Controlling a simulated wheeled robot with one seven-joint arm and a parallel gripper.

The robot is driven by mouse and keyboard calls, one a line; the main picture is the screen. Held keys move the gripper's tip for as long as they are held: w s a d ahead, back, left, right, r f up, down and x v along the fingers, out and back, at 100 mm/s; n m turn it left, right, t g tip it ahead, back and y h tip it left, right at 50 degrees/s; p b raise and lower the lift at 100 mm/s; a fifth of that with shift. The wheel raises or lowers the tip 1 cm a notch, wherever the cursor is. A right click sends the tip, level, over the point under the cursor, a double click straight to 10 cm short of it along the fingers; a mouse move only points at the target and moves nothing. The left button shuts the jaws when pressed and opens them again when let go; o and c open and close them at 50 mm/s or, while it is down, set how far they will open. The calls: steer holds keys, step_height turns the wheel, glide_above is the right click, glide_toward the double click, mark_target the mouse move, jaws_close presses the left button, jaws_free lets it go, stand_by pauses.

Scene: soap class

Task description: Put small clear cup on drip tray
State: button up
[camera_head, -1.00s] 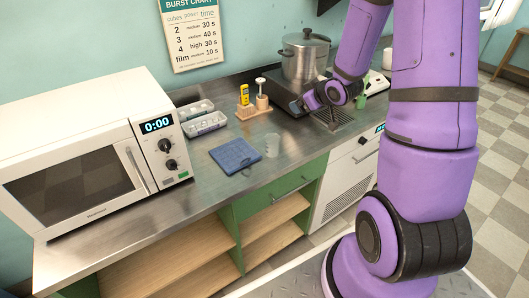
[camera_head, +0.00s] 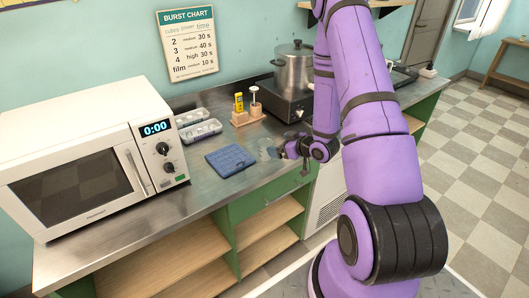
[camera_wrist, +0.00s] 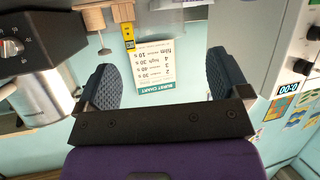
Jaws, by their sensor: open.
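The small clear cup (camera_head: 267,147) stands on the steel counter, just right of the blue folded cloth. A see-through shape at the top of the wrist view, beyond my fingertips, looks like the cup (camera_wrist: 172,22). My gripper (camera_head: 283,151) is low over the counter at the right side of the cup, pointing left towards it. In the wrist view its two dark finger pads (camera_wrist: 161,68) are spread wide with nothing between them. The drip tray cannot be made out now; my arm covers that part of the counter.
The blue cloth (camera_head: 231,160) lies left of the cup. Behind are a wooden stand (camera_head: 246,116) with a yellow timer, and clear trays (camera_head: 200,131). A microwave (camera_head: 90,160) fills the left; a steel pot (camera_head: 295,68) stands on a black hotplate at the back.

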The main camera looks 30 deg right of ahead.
mark_target(260, 143)
steer(key=x, duration=0.7)
steer(key=shift+w+a+f, duration=0.15)
steer(key=shift+f, duration=0.25)
steer(key=c, duration=1)
steer(key=shift+c, duration=0.2)
steer(key=shift+r, duration=0.2)
